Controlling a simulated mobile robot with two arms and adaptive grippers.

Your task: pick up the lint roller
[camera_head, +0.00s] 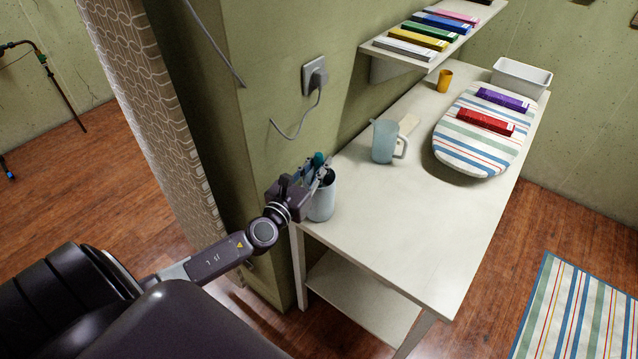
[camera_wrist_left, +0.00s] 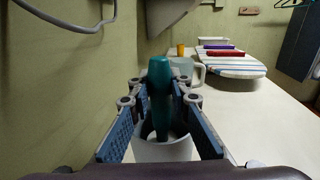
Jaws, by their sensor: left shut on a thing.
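The lint roller shows as a teal handle (camera_wrist_left: 160,90) standing upright between the fingers of my left gripper in the left wrist view. Its teal tip (camera_head: 318,158) also shows above the gripper in the head view. Its lower end goes down into a white canister (camera_head: 322,203), so that part is hidden. The canister stands at the near left corner of the white table (camera_head: 420,220). My left gripper (camera_head: 322,173) is shut on the handle, just above the canister's rim. My right gripper is not in view.
A pale blue pitcher (camera_head: 384,142) stands behind the canister. A striped ironing board (camera_head: 465,150) with a red box (camera_head: 486,122) and a purple box (camera_head: 502,99) lies farther back. A wall with a socket (camera_head: 314,74) and cable is close on the left. The table's front is clear.

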